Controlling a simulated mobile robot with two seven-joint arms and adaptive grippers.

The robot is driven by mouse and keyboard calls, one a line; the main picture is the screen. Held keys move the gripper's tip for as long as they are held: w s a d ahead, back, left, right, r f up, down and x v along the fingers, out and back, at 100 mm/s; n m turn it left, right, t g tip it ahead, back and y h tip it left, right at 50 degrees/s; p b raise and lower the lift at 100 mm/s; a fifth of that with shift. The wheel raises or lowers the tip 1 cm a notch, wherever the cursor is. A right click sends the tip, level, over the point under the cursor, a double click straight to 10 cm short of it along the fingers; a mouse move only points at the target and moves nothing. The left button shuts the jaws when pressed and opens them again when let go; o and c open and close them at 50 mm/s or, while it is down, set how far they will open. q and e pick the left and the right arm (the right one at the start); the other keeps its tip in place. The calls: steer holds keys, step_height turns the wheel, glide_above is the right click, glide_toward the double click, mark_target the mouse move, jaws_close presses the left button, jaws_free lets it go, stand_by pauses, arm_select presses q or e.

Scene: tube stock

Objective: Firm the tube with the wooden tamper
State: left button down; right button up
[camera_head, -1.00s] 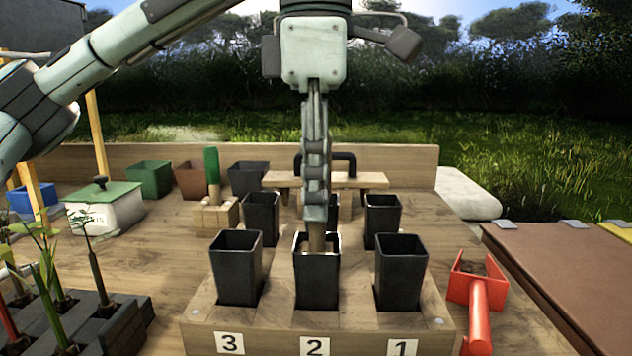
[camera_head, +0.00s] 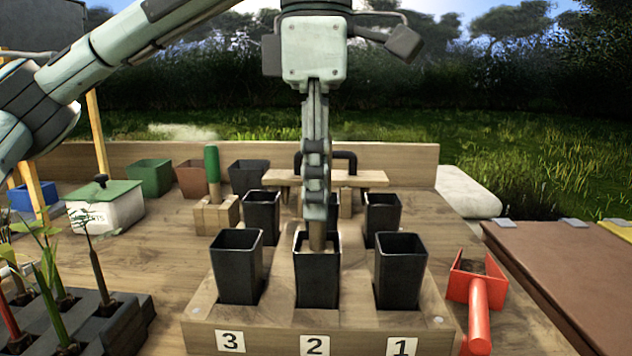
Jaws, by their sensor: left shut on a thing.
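My left gripper (camera_head: 315,205) points straight down above the middle front tube and is shut on the wooden tamper (camera_head: 317,236). Only a short wooden piece of the tamper shows below the fingers. Its lower end is inside the mouth of the black tube (camera_head: 317,275) over label 2, and the tube's wall hides how deep it reaches. The tube stands upright in the wooden rack (camera_head: 265,330). My right gripper is not in view.
Black tubes stand on both sides, over label 3 (camera_head: 237,270) and label 1 (camera_head: 400,275), with more behind. A red scoop (camera_head: 478,300) lies at right. A green-handled tool (camera_head: 212,165) stands in a wooden block (camera_head: 215,215). Seedlings in a dark tray (camera_head: 125,320) are at left.

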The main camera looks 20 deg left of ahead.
arm_select(q)
steer(key=shift+r+p, duration=1.3)
steer(key=shift+r, duration=4.15)
